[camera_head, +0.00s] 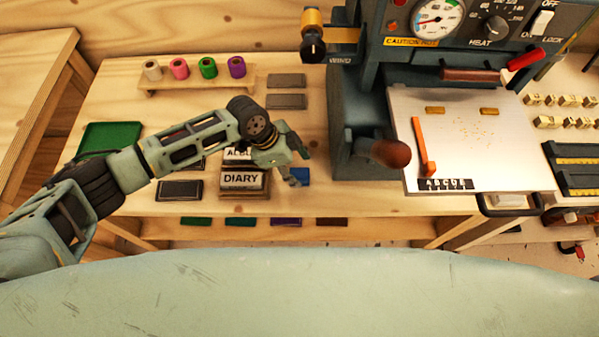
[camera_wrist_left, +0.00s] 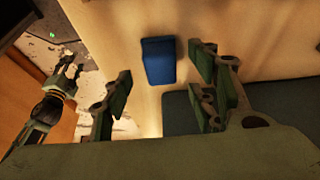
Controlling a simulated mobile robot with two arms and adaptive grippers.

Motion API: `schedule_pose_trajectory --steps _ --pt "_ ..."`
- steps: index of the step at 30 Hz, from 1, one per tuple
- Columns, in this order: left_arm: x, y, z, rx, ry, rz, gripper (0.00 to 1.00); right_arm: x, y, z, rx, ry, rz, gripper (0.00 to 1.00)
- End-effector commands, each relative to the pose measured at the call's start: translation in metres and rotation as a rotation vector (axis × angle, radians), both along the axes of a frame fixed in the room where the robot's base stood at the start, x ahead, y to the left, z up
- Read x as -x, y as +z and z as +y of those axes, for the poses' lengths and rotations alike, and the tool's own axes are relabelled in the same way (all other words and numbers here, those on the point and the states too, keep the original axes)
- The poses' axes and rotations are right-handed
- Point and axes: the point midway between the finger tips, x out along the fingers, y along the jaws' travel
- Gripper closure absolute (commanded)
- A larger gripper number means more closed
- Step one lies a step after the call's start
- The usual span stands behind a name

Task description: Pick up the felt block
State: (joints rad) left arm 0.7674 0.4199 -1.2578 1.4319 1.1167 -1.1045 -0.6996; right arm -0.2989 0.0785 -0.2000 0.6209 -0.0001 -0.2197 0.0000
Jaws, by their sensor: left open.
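The felt block appears to be the small blue block (camera_head: 301,174) on the table, just left of the press and partly hidden by my left gripper. In the left wrist view the blue block (camera_wrist_left: 158,62) lies whole on the wooden surface, beyond the fingertips and between their lines. My left gripper (camera_head: 292,162) hangs above it from the left. In the left wrist view the left gripper (camera_wrist_left: 158,92) has its green-padded fingers wide apart with nothing between them. What looks like my right gripper (camera_wrist_left: 66,82) shows small at the left of that view.
The dark press (camera_head: 350,115) with a brown-knobbed handle (camera_head: 390,153) stands close right of the block. Stamped plates, including a DIARY one (camera_head: 244,180), lie left under my arm. A rack of foil rolls (camera_head: 195,82) is behind. The table's front edge is near.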

Motion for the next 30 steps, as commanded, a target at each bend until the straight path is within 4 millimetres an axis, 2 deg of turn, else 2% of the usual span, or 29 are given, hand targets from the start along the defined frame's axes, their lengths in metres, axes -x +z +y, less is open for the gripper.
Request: schedule_pose_trajectory --steps 6,13,30 --pt "-0.001 -0.017 -0.007 0.000 0.001 -0.001 0.47 0.001 0.003 -0.002 0.002 0.001 0.002 0.60" --pt "-0.001 -0.017 -0.007 0.000 0.002 -0.001 0.48 0.001 0.003 -0.003 0.004 0.002 0.002 0.60" --pt "-0.001 -0.017 -0.008 0.001 0.002 -0.001 0.95 0.002 0.003 -0.003 0.004 0.001 0.003 0.60"
